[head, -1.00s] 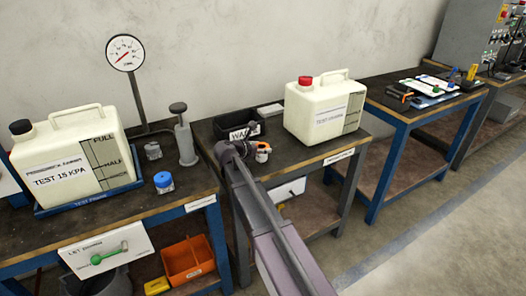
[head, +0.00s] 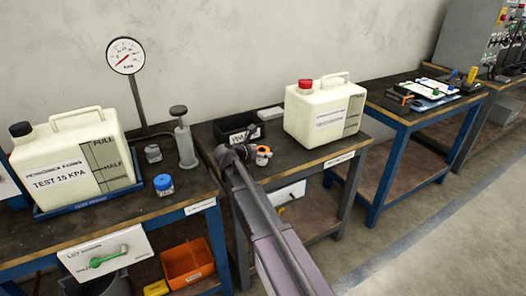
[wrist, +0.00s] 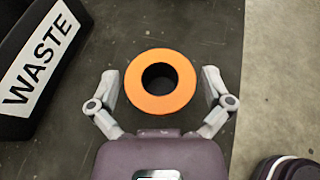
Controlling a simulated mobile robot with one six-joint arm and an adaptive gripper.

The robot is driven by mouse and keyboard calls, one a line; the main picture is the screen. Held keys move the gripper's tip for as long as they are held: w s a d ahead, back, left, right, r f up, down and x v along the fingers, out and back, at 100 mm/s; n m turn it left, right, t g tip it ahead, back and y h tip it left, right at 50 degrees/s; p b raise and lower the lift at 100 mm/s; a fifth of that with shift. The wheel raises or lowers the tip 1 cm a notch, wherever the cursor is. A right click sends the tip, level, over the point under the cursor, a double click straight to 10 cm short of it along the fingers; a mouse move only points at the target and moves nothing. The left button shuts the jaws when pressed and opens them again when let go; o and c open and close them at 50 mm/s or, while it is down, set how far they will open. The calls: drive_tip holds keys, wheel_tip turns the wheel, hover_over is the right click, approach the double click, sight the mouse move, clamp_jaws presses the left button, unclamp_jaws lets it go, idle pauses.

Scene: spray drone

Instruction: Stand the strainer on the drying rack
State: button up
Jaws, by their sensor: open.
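In the wrist view an orange ring-shaped thing (wrist: 131,100) with a dark round hole stands on the dark bench top; it may be the strainer, but I cannot tell for sure. My gripper (wrist: 161,88) is open, with one finger on either side of the ring and a visible gap at both sides. In the head view the orange thing (head: 263,152) shows just beyond the end of my arm, which partly hides it. I cannot make out a drying rack for certain in either view.
A black waste bin (wrist: 42,75) stands left of the ring. A white jug with a red cap (head: 308,115) stands to the right on the same bench. The left bench holds a large jug (head: 65,160), a gauge (head: 125,56) and a blue-capped jar (head: 163,185). The bench edge is close on the right.

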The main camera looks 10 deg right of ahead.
drive_tip(key=shift+r, duration=0.2)
drive_tip(key=shift+s+a+r+p, duration=0.15)
drive_tip(key=shift+s+a+p, duration=0.1)
drive_tip(key=shift+p, duration=0.1)
drive_tip(key=p+v, duration=0.4)
drive_tip(key=v, duration=0.7)
drive_tip(key=shift+a, duration=0.2)
